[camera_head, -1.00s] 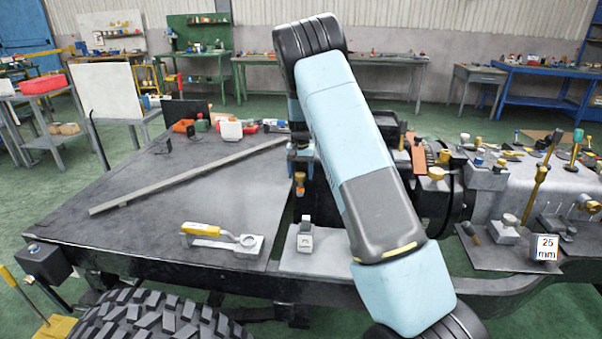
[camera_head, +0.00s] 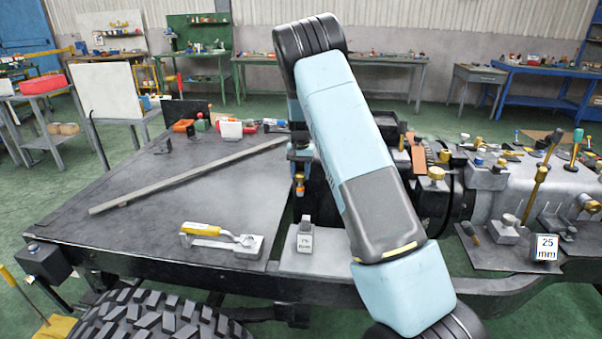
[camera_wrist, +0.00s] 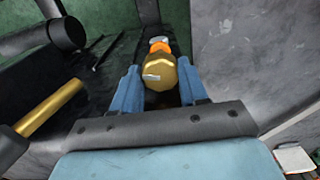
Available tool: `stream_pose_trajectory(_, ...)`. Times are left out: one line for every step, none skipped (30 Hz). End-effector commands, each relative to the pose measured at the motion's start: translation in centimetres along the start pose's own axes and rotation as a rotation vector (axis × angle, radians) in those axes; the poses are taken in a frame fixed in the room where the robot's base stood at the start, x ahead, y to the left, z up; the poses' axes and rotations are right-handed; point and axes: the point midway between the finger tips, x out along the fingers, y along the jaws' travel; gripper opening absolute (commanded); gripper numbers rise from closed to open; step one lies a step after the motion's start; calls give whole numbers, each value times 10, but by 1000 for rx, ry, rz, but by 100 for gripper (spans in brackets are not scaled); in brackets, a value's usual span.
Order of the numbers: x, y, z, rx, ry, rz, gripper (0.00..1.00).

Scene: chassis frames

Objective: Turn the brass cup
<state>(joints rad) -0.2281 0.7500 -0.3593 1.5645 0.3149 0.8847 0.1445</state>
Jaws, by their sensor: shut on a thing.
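The brass cup (camera_wrist: 160,75) shows end-on between my gripper's blue fingers in the wrist view, with a pale mark on its face. An orange band and a pale tip show just beyond it. My gripper (camera_wrist: 159,80) is shut on the cup, one finger on each side. In the head view my gripper (camera_head: 300,160) points down over the gap beside the dark bench plate, and a small orange and brass piece (camera_head: 299,186) shows at its tip. My arm hides part of the area to its right.
A yellow-handled tool (camera_head: 205,230) lies on the plate's front edge. A small grey block (camera_head: 305,238) stands near the gripper. A long bar (camera_head: 190,177) lies across the plate. Right of my arm, a grey housing (camera_head: 530,185) carries many small parts. In the wrist view, a brass rod (camera_wrist: 50,108) lies left.

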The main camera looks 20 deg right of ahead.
Motion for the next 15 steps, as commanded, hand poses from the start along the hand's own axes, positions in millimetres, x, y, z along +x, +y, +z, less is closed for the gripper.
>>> stream_pose_trajectory(0, 0, 0, 24, 0, 0, 13)
stream_pose_trajectory(0, 0, 0, 43, 0, 0, 13)
stream_pose_trajectory(0, 0, 0, 75, 0, 0, 13)
stream_pose_trajectory(0, 0, 0, 102, 0, 0, 13)
stream_pose_trajectory(0, 0, 0, 129, 0, 0, 13)
stream_pose_trajectory(0, 0, 0, 165, 0, 0, 13)
stream_pose_trajectory(0, 0, 0, 192, 0, 0, 13)
stream_pose_trajectory(0, 0, 0, 218, 0, 0, 13)
stream_pose_trajectory(0, 0, 0, 251, 0, 0, 13)
stream_pose_trajectory(0, 0, 0, 272, 0, 0, 13)
stream_pose_trajectory(0, 0, 0, 293, 0, 0, 13)
stream_pose_trajectory(0, 0, 0, 317, 0, 0, 13)
stream_pose_trajectory(0, 0, 0, 331, 0, -1, 13)
stream_pose_trajectory(0, 0, 0, 344, 0, -1, 13)
stream_pose_trajectory(0, 0, 0, 356, 0, -1, 13)
